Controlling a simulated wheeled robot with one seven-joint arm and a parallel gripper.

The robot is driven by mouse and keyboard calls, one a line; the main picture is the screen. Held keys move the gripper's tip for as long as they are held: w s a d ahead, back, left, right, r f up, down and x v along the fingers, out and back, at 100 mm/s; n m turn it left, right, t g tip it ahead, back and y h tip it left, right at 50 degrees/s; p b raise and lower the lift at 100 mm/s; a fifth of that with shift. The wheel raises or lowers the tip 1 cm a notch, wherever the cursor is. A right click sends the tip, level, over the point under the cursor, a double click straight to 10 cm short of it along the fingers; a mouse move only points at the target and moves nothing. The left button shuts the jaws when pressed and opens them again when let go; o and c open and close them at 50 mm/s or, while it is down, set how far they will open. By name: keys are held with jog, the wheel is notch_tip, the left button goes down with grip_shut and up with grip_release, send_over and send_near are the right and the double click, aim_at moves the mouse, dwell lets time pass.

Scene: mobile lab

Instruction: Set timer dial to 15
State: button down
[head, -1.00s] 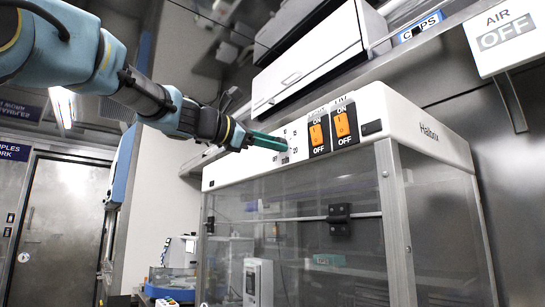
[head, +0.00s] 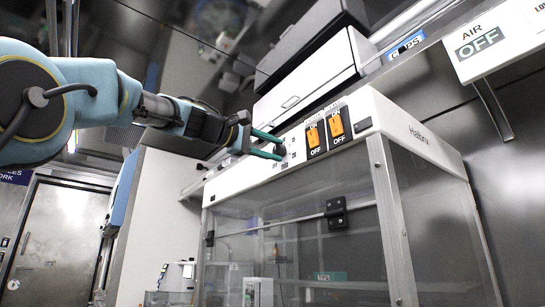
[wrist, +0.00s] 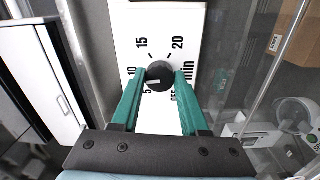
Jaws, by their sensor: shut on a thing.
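The timer dial (wrist: 160,76) is a round black knob on a white panel (wrist: 160,20), with 15 and 20 printed above it, 10 and 5 at its left, and OFF below. Its white mark sits at the lower left of the knob, towards the 5 and 10; the exact setting is hard to read. My gripper (wrist: 160,78) has its two green fingers on either side of the knob, shut on it.
Two orange ON/OFF switches (head: 313,137) (head: 336,125) sit right of the dial on the white cabinet (head: 415,140). Clear doors hang below the panel. A white drawer unit (head: 310,75) stands above and behind. An AIR OFF sign (head: 480,42) is at the upper right.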

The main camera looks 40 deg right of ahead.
jog(key=m+b, duration=0.3)
jog(key=m, duration=0.3)
jog(key=shift+f, duration=0.2)
jog(key=m+b, duration=0.2)
jog(key=m, duration=0.4)
jog(key=shift+w+m, duration=0.1)
jog(key=shift+m, duration=0.3)
jog(key=shift+c, duration=2.1)
grip_release()
jog(key=shift+r, duration=0.1)
